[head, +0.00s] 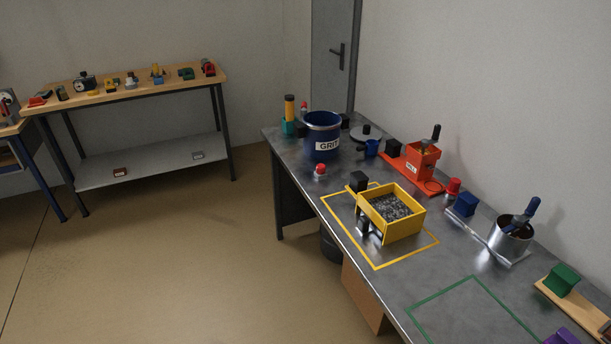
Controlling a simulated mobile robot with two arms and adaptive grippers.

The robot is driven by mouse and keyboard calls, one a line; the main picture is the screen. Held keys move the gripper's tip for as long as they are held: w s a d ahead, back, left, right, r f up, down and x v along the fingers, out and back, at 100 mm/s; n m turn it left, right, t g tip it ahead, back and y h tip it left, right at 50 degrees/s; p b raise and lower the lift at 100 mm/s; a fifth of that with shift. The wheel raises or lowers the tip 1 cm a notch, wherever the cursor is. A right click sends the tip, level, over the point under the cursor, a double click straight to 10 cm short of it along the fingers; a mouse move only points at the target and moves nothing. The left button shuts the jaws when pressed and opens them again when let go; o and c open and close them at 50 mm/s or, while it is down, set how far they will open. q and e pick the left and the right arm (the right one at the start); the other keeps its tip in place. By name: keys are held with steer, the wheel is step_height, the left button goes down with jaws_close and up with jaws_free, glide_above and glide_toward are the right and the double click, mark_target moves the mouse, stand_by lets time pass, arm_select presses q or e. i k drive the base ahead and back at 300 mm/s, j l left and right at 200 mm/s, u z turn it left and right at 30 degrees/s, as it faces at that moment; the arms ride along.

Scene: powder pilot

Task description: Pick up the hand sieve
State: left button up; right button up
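A yellow square box (405,226) stands on the metal workbench (330,178), inside a yellow taped outline (377,266). Grey granular material or mesh shows in it; I cannot tell which. A dark bracket or handle with a bright metal part (364,226) is at its left side. This box looks most like the hand sieve, but no label confirms it. Neither of my grippers is in view, and nothing is seen touching the box.
A blue GRIT bucket (322,146) stands behind it, with an orange hand-cranked device (422,162) and a steel pot with a dark-handled tool (510,239) along the wall. A green outline (447,291) in front encloses bare bench. Another table (150,87) stands far left.

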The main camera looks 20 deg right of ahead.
mark_target(397, 215)
steer(key=i+j, duration=0.1)
steer(key=i, duration=0.55)
steer(key=i+j+z, duration=0.15)
steer(key=i, duration=0.55)
steer(key=i+z, duration=0.25)
steer(key=z, duration=0.15)
steer(key=i+j+z, duration=0.2)
steer(key=z, duration=0.25)
steer(key=i+j+z, duration=0.2)
steer(key=z, duration=0.2)
steer(key=i+j+z, duration=0.15)
steer(key=z, duration=0.3)
steer(key=j, duration=0.1)
